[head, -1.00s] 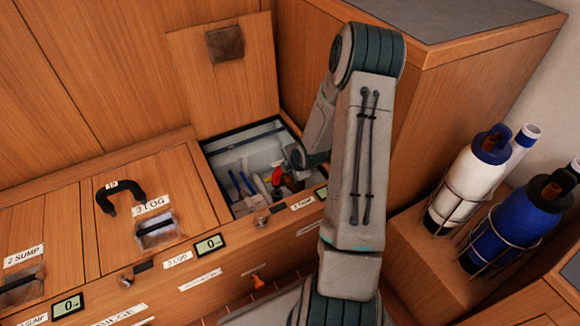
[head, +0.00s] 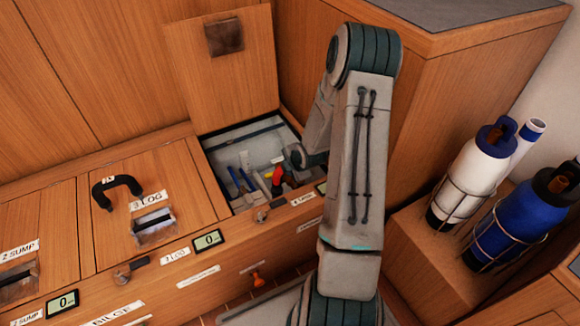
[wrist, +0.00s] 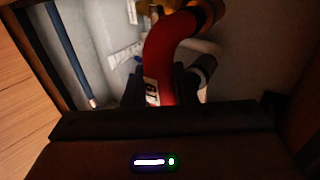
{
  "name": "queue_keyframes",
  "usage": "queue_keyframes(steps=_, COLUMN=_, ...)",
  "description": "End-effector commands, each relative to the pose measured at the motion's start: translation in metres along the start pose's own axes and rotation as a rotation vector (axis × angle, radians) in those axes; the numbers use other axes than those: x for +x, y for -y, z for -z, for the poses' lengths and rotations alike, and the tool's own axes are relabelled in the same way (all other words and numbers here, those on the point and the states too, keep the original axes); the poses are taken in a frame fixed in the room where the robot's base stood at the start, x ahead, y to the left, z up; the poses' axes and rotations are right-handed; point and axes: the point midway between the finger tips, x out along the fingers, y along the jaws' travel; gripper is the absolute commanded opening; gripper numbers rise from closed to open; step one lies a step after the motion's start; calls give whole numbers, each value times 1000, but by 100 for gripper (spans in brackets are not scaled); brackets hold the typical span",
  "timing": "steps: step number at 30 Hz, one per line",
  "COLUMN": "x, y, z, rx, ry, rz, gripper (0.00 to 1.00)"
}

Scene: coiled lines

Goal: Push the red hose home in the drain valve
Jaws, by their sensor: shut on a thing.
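The red hose (wrist: 170,50) bends through the wrist view, with a white tag (wrist: 152,91) on its lower part. In the head view the hose (head: 277,182) shows as a small red curve inside the open locker. My gripper (wrist: 158,88) is shut on the hose near the tag, one dark finger on either side. The hose's upper end runs to a dark band (wrist: 206,12) beside a yellow-brass fitting (wrist: 178,5), which may be the drain valve. I cannot tell how deep the hose sits in it. In the head view my arm hides part of the locker.
The locker's lid (head: 232,75) stands open against the back panel. Its rim and walls close in around my gripper. A blue rod (wrist: 68,50) lies along the left in the wrist view. A wooden cabinet stands right of the locker, with caged bottles (head: 516,225) beyond.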

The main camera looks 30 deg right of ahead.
Motion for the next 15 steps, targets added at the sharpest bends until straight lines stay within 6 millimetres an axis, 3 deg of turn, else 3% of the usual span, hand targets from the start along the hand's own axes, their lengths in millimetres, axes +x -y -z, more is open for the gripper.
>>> queue_keyframes(steps=15, x=12, y=9, z=0, rx=2, ry=0, rz=1, gripper=0)
